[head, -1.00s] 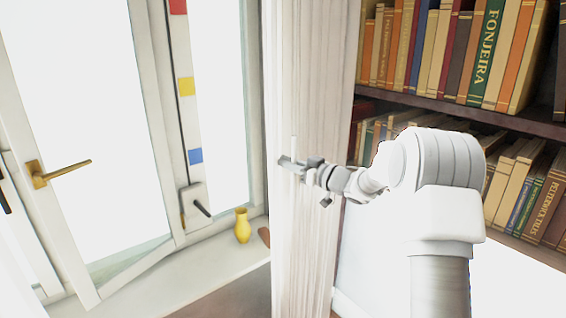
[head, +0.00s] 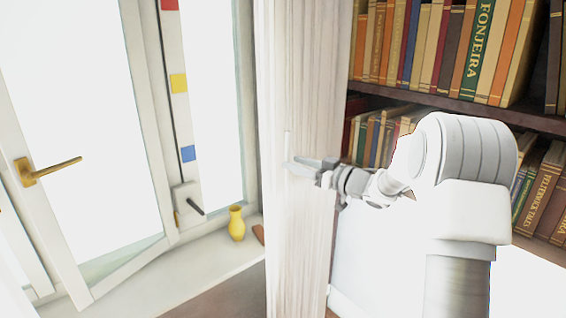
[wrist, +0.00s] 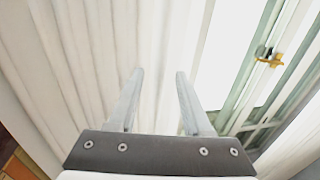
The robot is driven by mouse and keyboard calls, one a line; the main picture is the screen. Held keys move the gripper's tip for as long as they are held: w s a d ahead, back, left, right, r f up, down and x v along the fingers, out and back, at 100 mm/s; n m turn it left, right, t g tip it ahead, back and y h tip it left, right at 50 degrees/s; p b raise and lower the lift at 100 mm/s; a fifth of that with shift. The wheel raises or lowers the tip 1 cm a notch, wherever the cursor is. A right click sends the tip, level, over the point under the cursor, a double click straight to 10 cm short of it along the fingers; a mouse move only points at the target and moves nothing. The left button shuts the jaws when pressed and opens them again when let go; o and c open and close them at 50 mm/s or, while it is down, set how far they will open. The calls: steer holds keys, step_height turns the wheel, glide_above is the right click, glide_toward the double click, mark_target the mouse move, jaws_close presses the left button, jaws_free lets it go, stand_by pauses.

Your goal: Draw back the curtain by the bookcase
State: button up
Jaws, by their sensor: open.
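The pale, pleated curtain (head: 300,80) hangs between the window and the bookcase (head: 440,90). A thin, pale upright piece (head: 288,146) shows on its front near the left edge. My gripper (head: 296,166) is in front of the curtain at mid-height, close to that upright piece. In the wrist view, the two fingers of my gripper (wrist: 157,85) are spread apart with nothing seen between them but folds of the curtain (wrist: 95,60). The curtain's edge shows just right of the fingers. I cannot tell whether the fingertips touch the cloth.
The window, with a brass handle (head: 45,170), is on the left. A yellow vase (head: 236,223) stands on the sill (head: 200,262), near the curtain. The bookcase holds rows of books behind my arm on the right.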

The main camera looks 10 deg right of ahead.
steer(key=b+v, duration=0.1)
steer(key=v, duration=1)
